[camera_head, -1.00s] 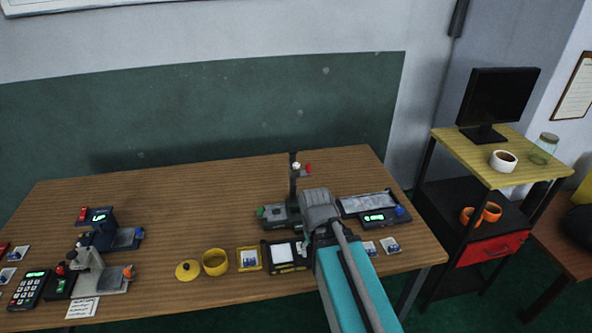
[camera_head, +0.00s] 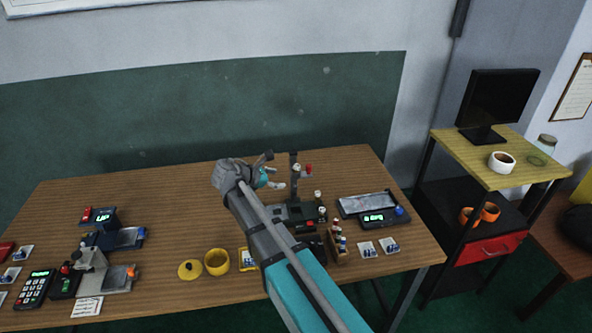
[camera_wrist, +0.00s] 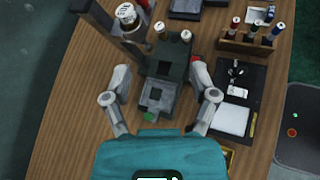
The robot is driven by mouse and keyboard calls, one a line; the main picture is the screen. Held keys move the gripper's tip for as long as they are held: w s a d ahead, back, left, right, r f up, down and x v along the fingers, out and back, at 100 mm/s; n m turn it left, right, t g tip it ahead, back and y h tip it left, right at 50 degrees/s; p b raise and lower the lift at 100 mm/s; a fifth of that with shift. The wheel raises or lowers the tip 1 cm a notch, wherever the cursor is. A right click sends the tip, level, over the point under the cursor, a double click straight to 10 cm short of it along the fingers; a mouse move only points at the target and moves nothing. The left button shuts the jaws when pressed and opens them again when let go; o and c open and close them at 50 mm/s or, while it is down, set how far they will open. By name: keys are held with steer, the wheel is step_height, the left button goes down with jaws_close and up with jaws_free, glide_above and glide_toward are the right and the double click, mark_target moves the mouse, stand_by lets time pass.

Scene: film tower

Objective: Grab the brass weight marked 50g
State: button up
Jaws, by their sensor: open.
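I cannot make out a brass weight marked 50g in either view; no such marking is readable. My gripper (camera_head: 270,178) is in the air over the wooden table's middle in the head view. In the wrist view my gripper (camera_wrist: 160,78) is open, with nothing held between its fingers. Below it is a dark grey device (camera_wrist: 164,66) with a green knob. Two small pale-topped pieces stand at the device's far end, a right one (camera_wrist: 186,36) and a left one (camera_wrist: 159,27); I cannot tell what they are. My arm hides part of the table.
A post (camera_head: 294,168) rises behind the device. A wooden rack (camera_wrist: 245,43) of small vials stands to the right. A scale (camera_head: 374,218) with a green display is farther right. The table's back left is clear.

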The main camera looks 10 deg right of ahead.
steer(key=w+a+r+n, duration=0.1)
steer(key=w+a+r+n+t+h, duration=0.1)
steer(key=a, duration=0.1)
steer(key=shift+w+r+n, duration=0.15)
steer(key=shift+r+n, duration=0.1)
steer(key=shift+n, duration=0.15)
steer(key=shift+d, duration=0.1)
steer(key=b, duration=0.3)
glide_toward(297, 165)
steer(key=shift+f+x, duration=0.15)
steer(key=shift+x, duration=1.1)
steer(key=shift+f+x, duration=0.15)
steer(key=shift+x, duration=1.05)
steer(key=shift+b+x, duration=1.15)
steer(key=shift+x, duration=1.35)
jaws_close()
